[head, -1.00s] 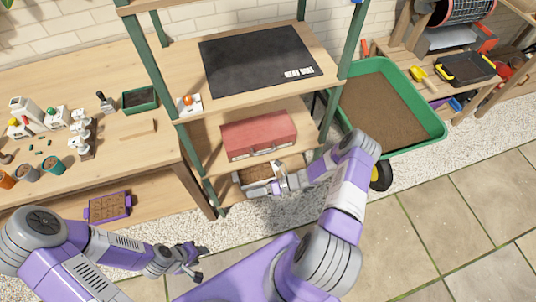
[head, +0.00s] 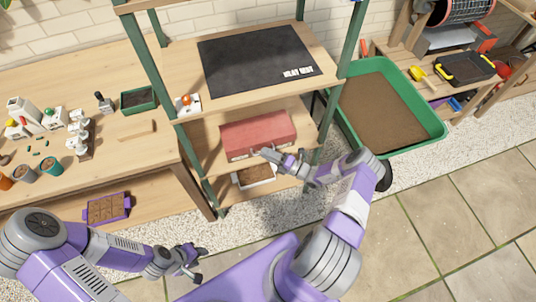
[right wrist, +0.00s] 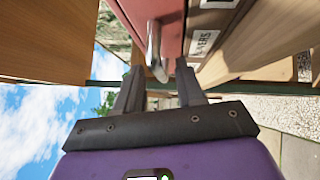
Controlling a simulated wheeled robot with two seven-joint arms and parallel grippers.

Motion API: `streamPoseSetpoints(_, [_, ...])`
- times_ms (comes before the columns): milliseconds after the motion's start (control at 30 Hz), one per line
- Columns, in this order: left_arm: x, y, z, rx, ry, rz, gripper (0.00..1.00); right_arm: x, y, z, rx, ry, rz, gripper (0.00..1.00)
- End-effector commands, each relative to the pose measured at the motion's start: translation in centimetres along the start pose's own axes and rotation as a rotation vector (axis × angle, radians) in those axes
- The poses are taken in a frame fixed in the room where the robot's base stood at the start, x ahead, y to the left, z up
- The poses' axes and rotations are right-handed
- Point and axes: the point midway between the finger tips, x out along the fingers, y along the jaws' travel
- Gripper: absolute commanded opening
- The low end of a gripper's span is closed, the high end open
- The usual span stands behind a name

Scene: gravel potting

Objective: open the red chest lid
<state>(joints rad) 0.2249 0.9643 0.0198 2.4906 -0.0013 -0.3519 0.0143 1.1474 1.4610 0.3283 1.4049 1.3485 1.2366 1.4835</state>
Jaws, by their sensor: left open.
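The red chest (head: 258,133) sits on the middle shelf with its lid shut. Its red front and a silver handle (right wrist: 155,50) show in the right wrist view. My right gripper (head: 268,154) is at the chest's front edge. In the right wrist view its two fingers (right wrist: 160,88) are apart, with the lower end of the handle between or just ahead of their tips; contact cannot be told. My left gripper (head: 196,264) is open and empty, low in front of the bench, away from the chest.
A white-rimmed tray of soil (head: 254,180) stands on the shelf below the chest. The shelf above (head: 238,93) carries a black mat and overhangs the chest. Green posts (head: 328,108) flank the shelves. A green wheelbarrow (head: 437,128) stands to the right.

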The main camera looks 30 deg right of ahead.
Motion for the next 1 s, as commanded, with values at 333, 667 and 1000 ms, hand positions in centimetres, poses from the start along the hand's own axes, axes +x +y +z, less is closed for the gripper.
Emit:
streamPoseSetpoints(333, [0.0,0.0,0.0,0.0,0.0,0.0,0.43,0.15,-0.01,0.0,-0.001,0.0,-0.001,0.26])
streamPoseSetpoints(667, [0.01,0.0,0.0,0.0,0.0,0.0,0.43,0.13,-0.01,0.0,-0.001,0.0,-0.001,0.0])
streamPoseSetpoints(1000, [-0.63,0.24,0.04,0.0,0.0,0.0,0.43,-0.2,0.63,0.29,0.012,-0.007,-0.017,0.0])
